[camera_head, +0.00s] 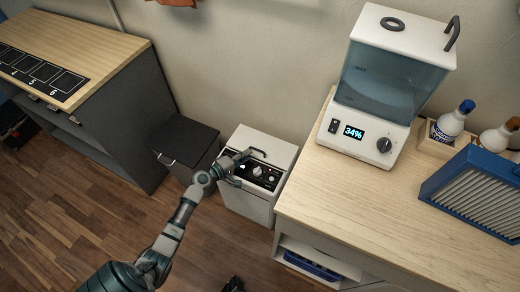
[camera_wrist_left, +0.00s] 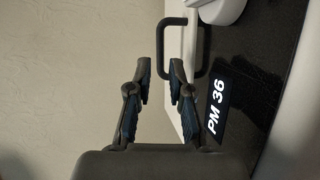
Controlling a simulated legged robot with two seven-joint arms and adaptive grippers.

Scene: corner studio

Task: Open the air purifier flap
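The air purifier (camera_head: 247,203) is a white box on the floor between the dark bin and the right-hand table. Its top has a dark control panel with a knob (camera_head: 257,171) and a dark bar handle (camera_head: 258,152). In the left wrist view the handle (camera_wrist_left: 161,48) and the display reading "PM 36" (camera_wrist_left: 216,106) show. My left gripper (camera_head: 243,157) is over the panel, close to the handle. In the wrist view its two fingers (camera_wrist_left: 160,68) are apart, with the handle's bar in line with the gap; contact cannot be told. A small dark part at the head view's bottom edge may be my right gripper (camera_head: 234,285).
A dark lidded bin (camera_head: 184,138) stands close left of the purifier, beside a wooden-topped cabinet (camera_head: 100,45). The right-hand table (camera_head: 350,200) carries a tank appliance reading 34% (camera_head: 375,140), bottles (camera_head: 455,118) and a blue-framed filter (camera_head: 475,185). The floor (camera_head: 80,220) in front is clear.

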